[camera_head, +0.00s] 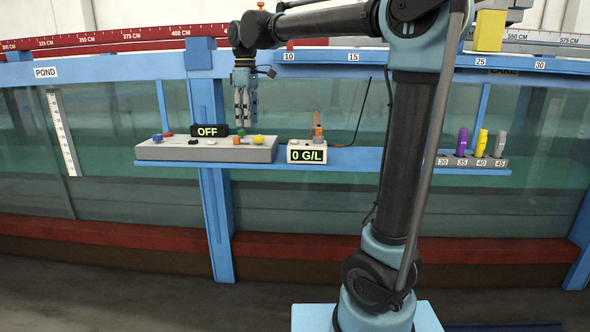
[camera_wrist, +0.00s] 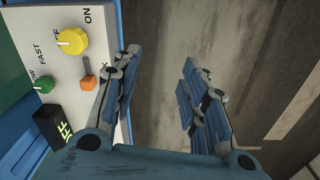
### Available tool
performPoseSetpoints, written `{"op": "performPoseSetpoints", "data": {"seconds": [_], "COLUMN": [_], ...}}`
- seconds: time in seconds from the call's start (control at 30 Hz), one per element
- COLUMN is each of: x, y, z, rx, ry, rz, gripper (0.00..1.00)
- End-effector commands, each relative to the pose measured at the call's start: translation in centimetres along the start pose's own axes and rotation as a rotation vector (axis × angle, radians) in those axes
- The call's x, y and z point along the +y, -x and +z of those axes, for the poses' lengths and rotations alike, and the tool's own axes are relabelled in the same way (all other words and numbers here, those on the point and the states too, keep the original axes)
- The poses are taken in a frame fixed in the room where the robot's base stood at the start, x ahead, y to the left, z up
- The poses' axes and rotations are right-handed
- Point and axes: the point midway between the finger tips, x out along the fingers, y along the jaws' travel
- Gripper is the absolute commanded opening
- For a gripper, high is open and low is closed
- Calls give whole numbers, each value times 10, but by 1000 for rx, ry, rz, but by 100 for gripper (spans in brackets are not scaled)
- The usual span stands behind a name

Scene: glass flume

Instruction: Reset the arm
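My gripper (camera_head: 246,122) points down over the grey control box (camera_head: 180,152) on the blue shelf, with my arm reaching left. In the wrist view my gripper (camera_wrist: 162,62) has its two fingers apart, with nothing between them. Beside the left finger lie a yellow knob (camera_wrist: 72,40) and a small orange button (camera_wrist: 88,83). A green knob (camera_wrist: 15,80) is at the left edge. A black display (camera_head: 208,131) on the box reads OFF. In the head view the fingertips are close to the green knob; I cannot tell whether they touch anything.
A white meter (camera_head: 307,152) reading 0 G/L stands on the shelf (camera_head: 358,160) right of the box, with an orange plug and dark cable. Purple, yellow and grey cylinders (camera_head: 481,142) stand in a rack at right. The glass flume wall (camera_head: 120,115) is behind.

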Motion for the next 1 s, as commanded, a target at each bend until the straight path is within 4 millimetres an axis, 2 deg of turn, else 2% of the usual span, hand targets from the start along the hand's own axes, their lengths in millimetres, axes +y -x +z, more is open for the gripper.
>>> {"op": "performPoseSetpoints", "data": {"seconds": [0.23,0.47,0.7,1.0], "x": [4,-6,-30,-73], "y": [-24,-62,-110,-184], "z": [80,164,241,321], "rx": [17,38,61,91], "ry": [-190,-407,-631,-908], "rz": [17,37,59,89], "gripper": [40,40,40,40]}}
